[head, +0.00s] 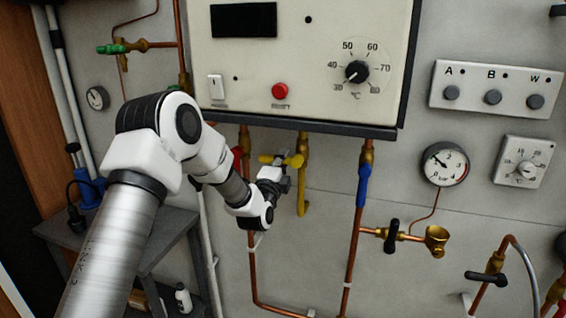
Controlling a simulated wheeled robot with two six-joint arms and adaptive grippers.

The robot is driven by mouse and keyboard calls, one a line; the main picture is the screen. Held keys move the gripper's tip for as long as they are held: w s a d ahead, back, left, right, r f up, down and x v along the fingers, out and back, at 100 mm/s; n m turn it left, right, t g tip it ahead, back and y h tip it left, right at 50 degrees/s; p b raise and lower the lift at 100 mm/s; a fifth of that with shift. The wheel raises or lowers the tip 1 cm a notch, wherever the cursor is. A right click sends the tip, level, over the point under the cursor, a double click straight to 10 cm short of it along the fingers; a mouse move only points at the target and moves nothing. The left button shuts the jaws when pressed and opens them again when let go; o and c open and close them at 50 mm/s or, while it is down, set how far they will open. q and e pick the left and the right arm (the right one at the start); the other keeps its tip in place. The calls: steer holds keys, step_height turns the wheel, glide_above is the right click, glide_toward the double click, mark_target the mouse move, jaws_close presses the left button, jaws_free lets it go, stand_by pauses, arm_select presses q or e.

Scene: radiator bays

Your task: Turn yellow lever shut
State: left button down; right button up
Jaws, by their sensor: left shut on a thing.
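The gripper's fingers are small and dark here, so the exact grip is hard to make out. My right gripper is not in view.
The boiler box (310,60) overhangs the valve. A red lever (237,158) is close on the left and a blue lever (364,186) hangs on the right pipe. A grey table (130,243) stands at lower left. The wall right of the gripper has pipes and gauges.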

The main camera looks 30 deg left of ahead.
arm_select(q)
steer(key=shift+r+m, duration=0.1)
steer(key=shift+m, duration=0.4)
steer(key=c, duration=1)
jaws_free()
steer(key=shift+o, duration=0.2)
steer(key=shift+s, duration=0.1)
steer(key=v, duration=1.1)
steer(key=shift+s, duration=0.35)
steer(key=shift+d, duration=0.1)
